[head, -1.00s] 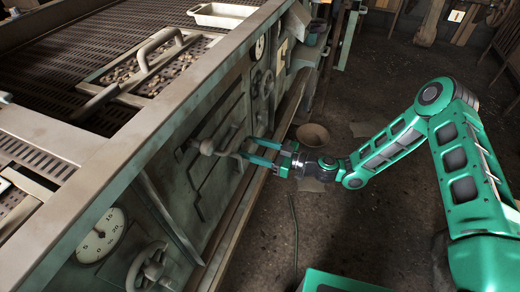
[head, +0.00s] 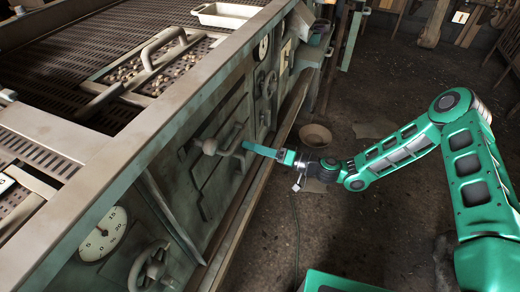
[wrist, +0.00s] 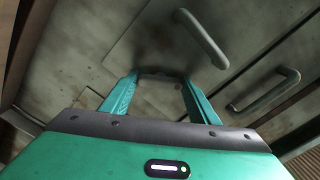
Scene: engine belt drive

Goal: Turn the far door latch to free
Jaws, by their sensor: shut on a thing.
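The far door latch (head: 211,147) is a grey rounded lever on the green-grey panel of the machine's side. My gripper (head: 245,142) reaches it from the right in the head view, with its teal fingers against the panel at the lever's right end. In the wrist view, the two teal fingers of my gripper (wrist: 158,85) stand apart on either side of a dark, shadowed piece of the latch (wrist: 160,73), shut on it. The fingers partly hide the latch, and its exact angle is hard to tell.
Two bar handles (wrist: 205,40) (wrist: 265,91) stick out of the panel near my fingers. A dial (head: 103,233) and a handwheel (head: 150,266) sit at the near end. A bowl (head: 315,135) stands on the floor beyond my wrist. The floor to the right is mostly clear.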

